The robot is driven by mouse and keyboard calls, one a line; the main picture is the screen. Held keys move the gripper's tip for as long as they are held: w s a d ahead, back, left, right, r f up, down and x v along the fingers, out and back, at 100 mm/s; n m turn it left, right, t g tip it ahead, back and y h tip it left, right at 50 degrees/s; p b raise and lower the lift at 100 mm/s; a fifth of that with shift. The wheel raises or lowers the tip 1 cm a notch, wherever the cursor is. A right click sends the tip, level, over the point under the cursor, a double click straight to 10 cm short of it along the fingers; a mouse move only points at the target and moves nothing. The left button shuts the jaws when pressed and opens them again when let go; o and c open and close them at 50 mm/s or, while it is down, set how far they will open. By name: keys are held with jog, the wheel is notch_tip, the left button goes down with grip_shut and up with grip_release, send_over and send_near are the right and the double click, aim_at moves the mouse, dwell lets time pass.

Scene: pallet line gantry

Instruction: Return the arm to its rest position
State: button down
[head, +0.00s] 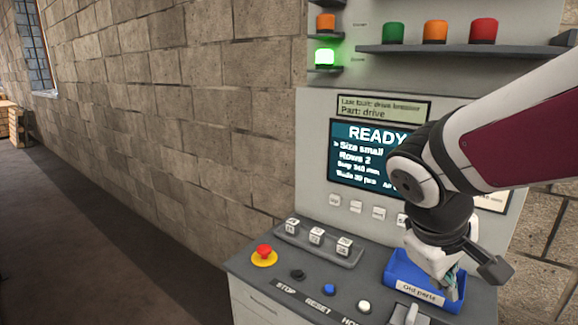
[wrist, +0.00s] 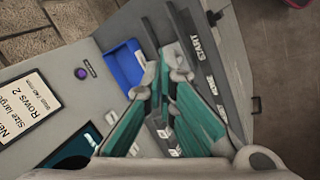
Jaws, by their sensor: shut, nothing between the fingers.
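My gripper (wrist: 168,75) is shut and empty, with teal and grey fingers together in the wrist view. In the head view my gripper (head: 450,280) points down over the blue tray (head: 398,270) labelled "Old parts", at the right of the console's desk. My arm comes in from the right and covers part of the screen. The blue tray also shows in the wrist view (wrist: 122,66), beside the fingers. I cannot tell whether the fingertips touch the tray.
The console screen (head: 345,170) reads "READY". The desk carries a red emergency button (head: 264,253), a STOP button (head: 297,275), a blue button (head: 329,289) and a white button (head: 364,307). A shelf (head: 455,51) above holds coloured lamps. The floor (head: 90,250) at left is clear.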

jog(key=s+a+r+m+t+y, duration=0.2)
jog(key=s+a+r+m+y, duration=0.2)
jog(key=s, duration=0.6)
jog(key=shift+a+r+m+t+y, duration=0.2)
jog(key=shift+a+m+t+y, duration=0.1)
jog(key=shift+a+m+y, duration=0.15)
dwell(1.2)
